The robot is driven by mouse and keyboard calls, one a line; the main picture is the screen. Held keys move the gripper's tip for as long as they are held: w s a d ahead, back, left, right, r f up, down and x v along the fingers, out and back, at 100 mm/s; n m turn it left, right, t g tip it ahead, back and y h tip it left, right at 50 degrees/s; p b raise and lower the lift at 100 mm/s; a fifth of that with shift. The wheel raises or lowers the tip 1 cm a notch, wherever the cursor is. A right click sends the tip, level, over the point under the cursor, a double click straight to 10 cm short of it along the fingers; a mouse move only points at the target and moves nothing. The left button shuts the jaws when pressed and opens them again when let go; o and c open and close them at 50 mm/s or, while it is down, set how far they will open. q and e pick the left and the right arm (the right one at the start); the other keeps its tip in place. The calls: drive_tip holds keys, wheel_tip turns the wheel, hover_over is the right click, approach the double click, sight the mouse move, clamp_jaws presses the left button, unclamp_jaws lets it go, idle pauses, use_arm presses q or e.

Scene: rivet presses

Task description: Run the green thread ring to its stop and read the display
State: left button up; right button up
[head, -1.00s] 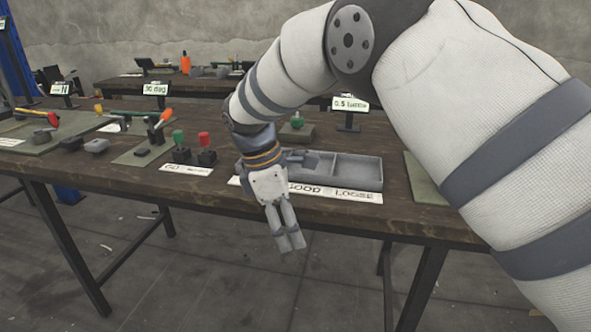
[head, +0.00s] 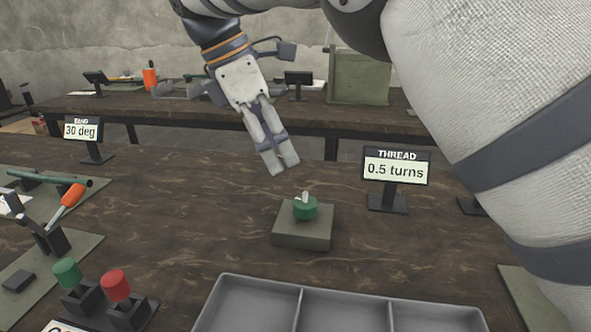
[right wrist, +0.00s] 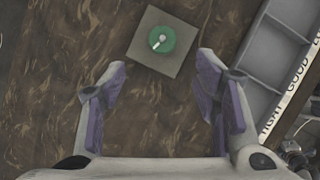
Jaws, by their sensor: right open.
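The green thread ring (head: 305,208) sits on a short pale post on a square grey-green block (head: 303,232) on the workbench. It also shows from above in the right wrist view (right wrist: 168,42). The thread display (head: 397,169) stands behind and to the right of the block and reads "0.5 turns". My right gripper (head: 284,168) hangs above and slightly left of the ring, fingers pointing down, apart from it. In the right wrist view its fingers (right wrist: 163,95) are spread and empty, with the ring beyond the tips. My left gripper is out of view.
A grey divided tray (head: 300,290) lies in front of the block. Green (head: 67,273) and red (head: 116,284) knobs stand at front left. A display reading "30 deg" (head: 82,131) and an orange-handled tool (head: 71,199) are at left. The bench around the block is clear.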

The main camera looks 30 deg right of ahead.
sight(304, 202)
drive_tip(key=x, duration=0.7)
drive_tip(key=p+x, duration=0.1)
drive_tip(key=x, duration=0.3)
drive_tip(key=shift+s+d+f, duration=0.25)
drive_tip(key=shift+s, duration=0.05)
drive_tip(key=shift+c, duration=0.5)
drive_tip(key=c, duration=1)
